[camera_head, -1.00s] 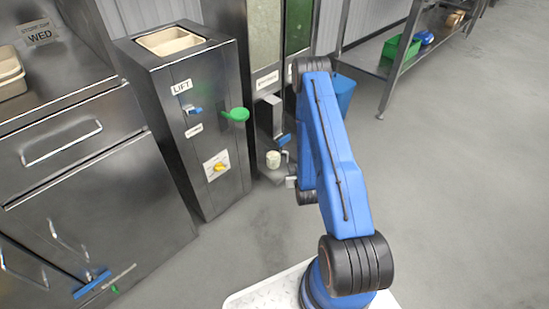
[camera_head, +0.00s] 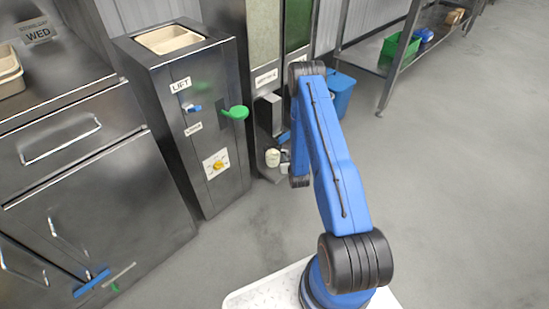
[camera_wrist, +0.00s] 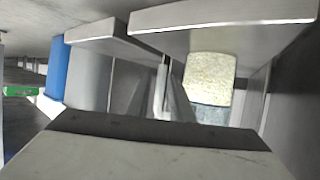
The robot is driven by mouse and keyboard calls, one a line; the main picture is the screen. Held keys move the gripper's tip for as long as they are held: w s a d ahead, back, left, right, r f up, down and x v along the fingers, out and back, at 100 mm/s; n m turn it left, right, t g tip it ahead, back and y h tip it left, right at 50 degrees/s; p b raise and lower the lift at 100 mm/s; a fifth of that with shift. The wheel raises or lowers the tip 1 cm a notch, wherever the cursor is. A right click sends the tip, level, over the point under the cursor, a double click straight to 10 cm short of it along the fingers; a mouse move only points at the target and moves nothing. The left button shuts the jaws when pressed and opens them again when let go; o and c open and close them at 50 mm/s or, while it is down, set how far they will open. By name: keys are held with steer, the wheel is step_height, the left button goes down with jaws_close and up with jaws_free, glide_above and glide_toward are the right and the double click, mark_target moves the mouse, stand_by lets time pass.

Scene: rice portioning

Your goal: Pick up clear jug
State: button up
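The clear jug (camera_head: 272,158) holds pale, grainy contents and stands low at the foot of the metal dispenser column, beside the lift cabinet. My gripper (camera_head: 285,160) is just right of the jug, small and partly hidden by my blue arm. In the wrist view, the jug's pale contents (camera_wrist: 211,79) show right of centre, with a clear lower part below them. Grey metal slabs cover the top of that view, close above the jug. The fingertips are not clear, and I cannot tell whether they touch the jug.
The lift cabinet (camera_head: 205,150) with a green knob (camera_head: 237,112) stands left of the jug. A blue bin (camera_head: 340,88) is behind my arm. A metal rack with a green crate (camera_head: 398,48) is at the back right. The floor on the right is clear.

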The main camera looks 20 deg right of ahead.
steer(key=x, duration=0.5)
steer(key=shift+a, duration=0.1)
steer(key=shift+r, duration=0.1)
jaws_close()
steer(key=shift+s+r, duration=0.1)
